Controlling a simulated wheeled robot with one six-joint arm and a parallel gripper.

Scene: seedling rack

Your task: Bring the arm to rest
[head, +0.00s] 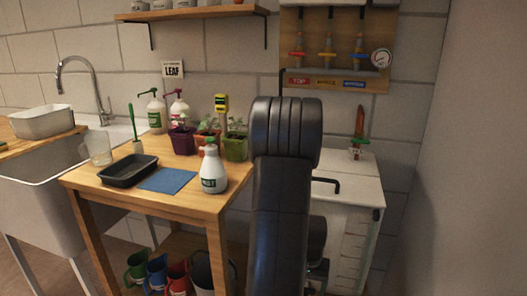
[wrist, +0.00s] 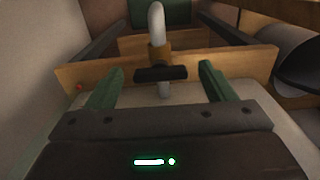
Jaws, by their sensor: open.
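My arm (head: 285,190) rises dark and upright through the middle of the head view, its rounded top joint in front of the wall and the right end of the wooden table. My gripper (wrist: 161,72) shows in the wrist view with its two green fingers spread wide apart and nothing held between them. Beyond the fingers stand a pale curved pipe (wrist: 157,25) with a brown collar and a dark crossbar (wrist: 161,73). I cannot tell whether the fingers are close to it. The gripper is hidden in the head view.
A wooden table (head: 125,187) left of my arm holds a white bottle (head: 213,172), potted seedlings (head: 235,146), a black tray (head: 128,170) and a blue mat (head: 168,180). A white cabinet (head: 357,190) stands right of my arm. A valve panel (head: 335,20) hangs above. Bare wall lies far right.

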